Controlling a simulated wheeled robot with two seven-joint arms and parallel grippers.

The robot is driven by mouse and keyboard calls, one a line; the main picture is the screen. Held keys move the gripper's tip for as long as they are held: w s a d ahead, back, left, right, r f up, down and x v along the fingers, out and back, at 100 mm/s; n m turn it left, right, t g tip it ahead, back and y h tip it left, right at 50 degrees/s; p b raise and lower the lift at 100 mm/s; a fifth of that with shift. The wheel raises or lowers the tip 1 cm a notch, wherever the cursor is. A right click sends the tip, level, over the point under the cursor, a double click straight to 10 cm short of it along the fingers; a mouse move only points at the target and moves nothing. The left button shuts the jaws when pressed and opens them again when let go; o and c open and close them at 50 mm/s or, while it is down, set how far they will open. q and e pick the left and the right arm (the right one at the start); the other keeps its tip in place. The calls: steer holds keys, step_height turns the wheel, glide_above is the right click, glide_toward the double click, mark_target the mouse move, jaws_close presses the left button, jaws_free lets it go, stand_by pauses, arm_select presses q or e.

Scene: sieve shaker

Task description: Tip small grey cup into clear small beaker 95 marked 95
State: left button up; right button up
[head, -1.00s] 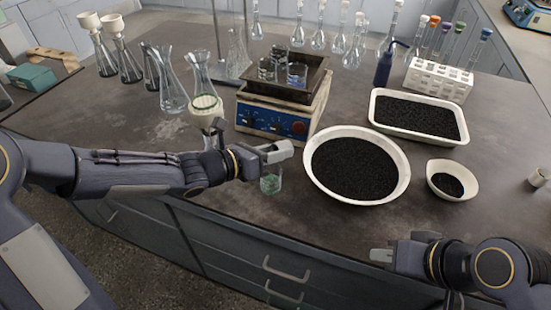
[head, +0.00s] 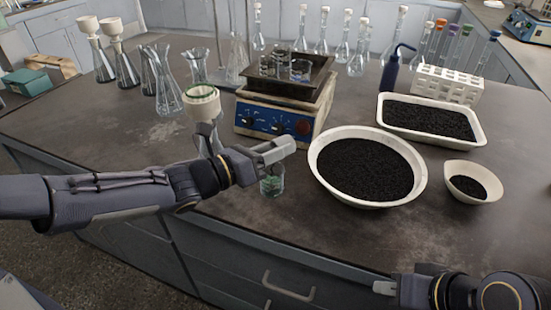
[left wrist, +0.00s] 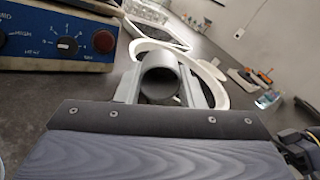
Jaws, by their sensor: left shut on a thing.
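My left gripper (head: 284,149) is shut on the small grey cup, above the front part of the bench. In the left wrist view the small grey cup (left wrist: 160,80) sits between the two fingers, and its round opening faces the camera. In the head view the fingers mostly hide the cup. A clear small beaker (head: 272,184) with greenish contents or marking stands on the bench just below the gripper; its number cannot be read. My right gripper (head: 385,288) is low at the right, away from both, and its jaw opening is unclear.
A large white bowl (head: 418,190) of black grains stands just right of the beaker. A small white bowl (head: 488,192) and a white tray (head: 470,139) lie further right. A blue hotplate (head: 262,122) stands behind. A funnel flask (head: 203,110) is close behind my left arm.

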arm_select(q)
steer(key=shift+s+a+f+t+h+b, duration=0.15)
steer(key=shift+t+h+b, duration=0.5)
steer(key=shift+b, duration=2.9)
steer(key=shift+a+r+t+h+b, duration=0.1)
steer(key=shift+t+h+b, duration=0.55)
steer(key=shift+b, duration=2.85)
steer(key=shift+g+h, duration=0.3)
steer(key=shift+p, duration=0.4)
steer(key=g+y+p, duration=0.1)
steer(key=p, duration=0.3)
steer(key=r+g+y+p, duration=0.1)
steer(key=y+p, duration=0.1)
steer(key=p, duration=0.3)
steer(key=shift+d+r, duration=0.15)
steer(key=shift+d, duration=0.1)
steer(key=shift+p, duration=0.35)
steer(key=shift+f, duration=0.3)
steer(key=shift+r, duration=0.1)
